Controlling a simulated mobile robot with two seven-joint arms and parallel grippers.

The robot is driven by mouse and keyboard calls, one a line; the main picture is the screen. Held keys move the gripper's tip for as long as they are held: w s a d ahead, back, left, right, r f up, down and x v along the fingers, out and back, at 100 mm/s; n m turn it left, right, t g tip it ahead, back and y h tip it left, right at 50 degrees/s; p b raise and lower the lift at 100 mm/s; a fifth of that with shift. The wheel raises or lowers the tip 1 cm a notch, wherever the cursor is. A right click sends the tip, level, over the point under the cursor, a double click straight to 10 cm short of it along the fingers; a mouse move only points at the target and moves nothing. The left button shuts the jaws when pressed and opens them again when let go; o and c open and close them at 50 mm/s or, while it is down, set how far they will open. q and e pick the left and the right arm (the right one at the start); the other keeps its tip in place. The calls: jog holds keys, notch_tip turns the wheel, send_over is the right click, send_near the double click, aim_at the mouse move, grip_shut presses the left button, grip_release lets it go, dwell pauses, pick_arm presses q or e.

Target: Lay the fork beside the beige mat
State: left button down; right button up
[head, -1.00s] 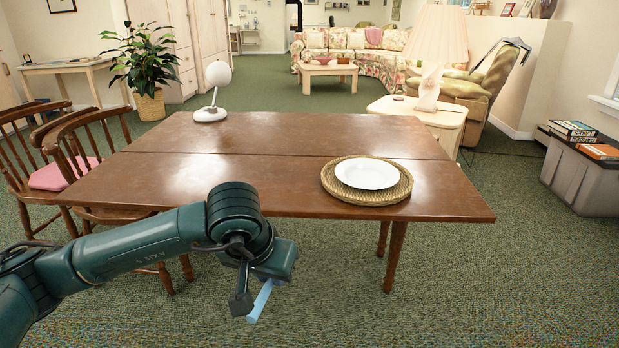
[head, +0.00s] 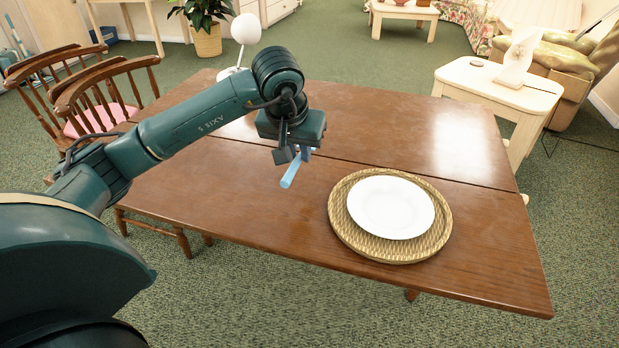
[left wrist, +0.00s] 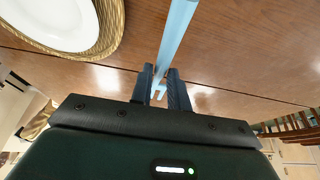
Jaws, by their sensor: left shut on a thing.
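My left gripper (head: 298,153) is shut on a light blue fork (head: 291,170) and holds it above the wooden table, to the left of the mat. In the left wrist view the fork's handle (left wrist: 177,35) stretches away from between the two fingers (left wrist: 160,88), and a short blue end shows between them. The round beige woven mat (head: 342,226) lies on the table near its front edge; its rim also shows in the left wrist view (left wrist: 112,30). A white plate (head: 391,208) sits on the mat. My right gripper is in neither view.
The brown table (head: 250,215) is bare to the left of the mat and behind it. A white lamp (head: 245,30) stands at its far left. Wooden chairs (head: 115,90) stand along the left side, and a pale side table (head: 497,92) stands behind on the right.

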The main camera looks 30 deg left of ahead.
pick_arm(q)
send_over(301, 194)
jog(key=s, duration=0.2)
jog(key=f, duration=0.4)
jog(key=shift+w+d+f+b, duration=0.2)
jog(key=shift+f+b, duration=0.15)
jog(key=shift+f, duration=2.15)
jog(key=shift+f+b, duration=0.2)
jog(key=shift+b, duration=0.25)
jog(key=c, duration=1.3)
grip_release()
jog(key=shift+r, duration=0.1)
jog(key=shift+c, duration=0.2)
